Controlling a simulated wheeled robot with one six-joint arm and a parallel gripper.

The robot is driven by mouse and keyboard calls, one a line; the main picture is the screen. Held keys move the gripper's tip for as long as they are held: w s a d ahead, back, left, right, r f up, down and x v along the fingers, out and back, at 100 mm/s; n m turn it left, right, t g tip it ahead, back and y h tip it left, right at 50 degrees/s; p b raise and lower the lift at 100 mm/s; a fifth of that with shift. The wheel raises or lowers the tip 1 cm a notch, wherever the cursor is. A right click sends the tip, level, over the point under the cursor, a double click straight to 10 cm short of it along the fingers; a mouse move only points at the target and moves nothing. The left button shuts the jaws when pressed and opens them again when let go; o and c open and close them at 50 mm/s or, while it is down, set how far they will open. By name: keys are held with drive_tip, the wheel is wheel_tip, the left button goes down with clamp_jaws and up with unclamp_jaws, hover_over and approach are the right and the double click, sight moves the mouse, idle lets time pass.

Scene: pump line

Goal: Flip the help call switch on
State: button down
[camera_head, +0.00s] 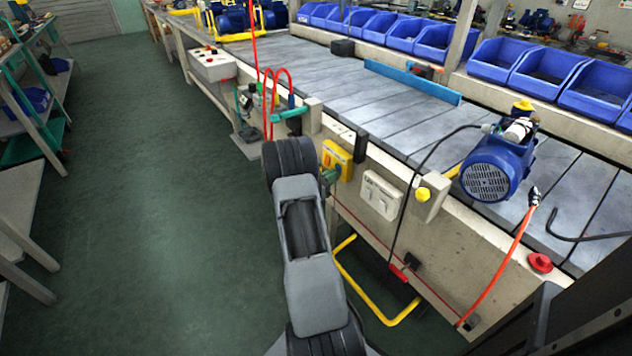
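On the front side of the conveyor bench is a cream plate (381,196) with what look like rocker switches. To its left is a yellow box (336,160) with a dark centre, partly behind my arm. I cannot read a label on either, so I cannot tell which is the help call switch or how it is set. My grey arm rises from the bottom middle and ends in a dark joint left of the yellow box. My gripper's fingers do not show; they may be hidden behind the arm.
A blue pump motor (491,168) sits on the roller conveyor (345,85), with a black cable and an orange hose hanging over the front. A yellow tube rail (376,307) juts out low beneath the bench. A red button (540,262) is at right. The green floor at left is clear.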

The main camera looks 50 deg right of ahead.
drive_tip(key=p+v, duration=0.1)
drive_tip(key=v, duration=1.3)
drive_tip(key=shift+p, duration=0.3)
